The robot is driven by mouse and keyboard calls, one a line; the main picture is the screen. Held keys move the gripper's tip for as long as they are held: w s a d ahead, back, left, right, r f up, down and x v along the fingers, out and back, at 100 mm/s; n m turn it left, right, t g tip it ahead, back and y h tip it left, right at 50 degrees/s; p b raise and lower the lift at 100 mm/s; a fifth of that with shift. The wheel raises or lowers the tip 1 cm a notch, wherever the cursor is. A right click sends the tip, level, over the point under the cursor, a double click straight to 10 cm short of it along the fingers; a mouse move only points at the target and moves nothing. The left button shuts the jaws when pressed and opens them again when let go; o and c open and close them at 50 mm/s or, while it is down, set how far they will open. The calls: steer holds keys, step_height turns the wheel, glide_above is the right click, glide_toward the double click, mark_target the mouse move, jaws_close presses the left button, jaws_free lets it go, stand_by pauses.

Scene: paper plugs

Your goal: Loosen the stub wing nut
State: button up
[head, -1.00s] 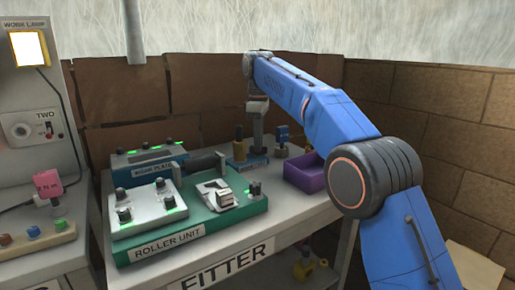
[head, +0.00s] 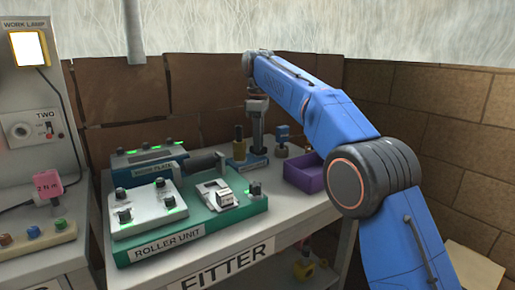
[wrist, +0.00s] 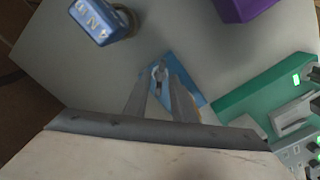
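A small grey piece that looks like the stub wing nut (wrist: 160,73) stands on a blue plate (wrist: 184,78) in the wrist view. My gripper (wrist: 158,82) is over the plate, with its two fingers apart on either side of the nut. I cannot tell whether they touch it. In the head view my gripper (head: 256,150) points straight down at the blue plate (head: 248,163) at the back of the bench, and the nut is hidden there.
A brass-coloured post (head: 239,143) stands just left of my gripper. A blue-topped fitting (head: 283,138) and a purple bin (head: 304,174) are to the right. The green roller unit (head: 225,214) is in front and left. Bare bench lies along its front edge.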

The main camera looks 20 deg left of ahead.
steer(key=shift+r, duration=1.75)
steer(key=shift+r, duration=0.15)
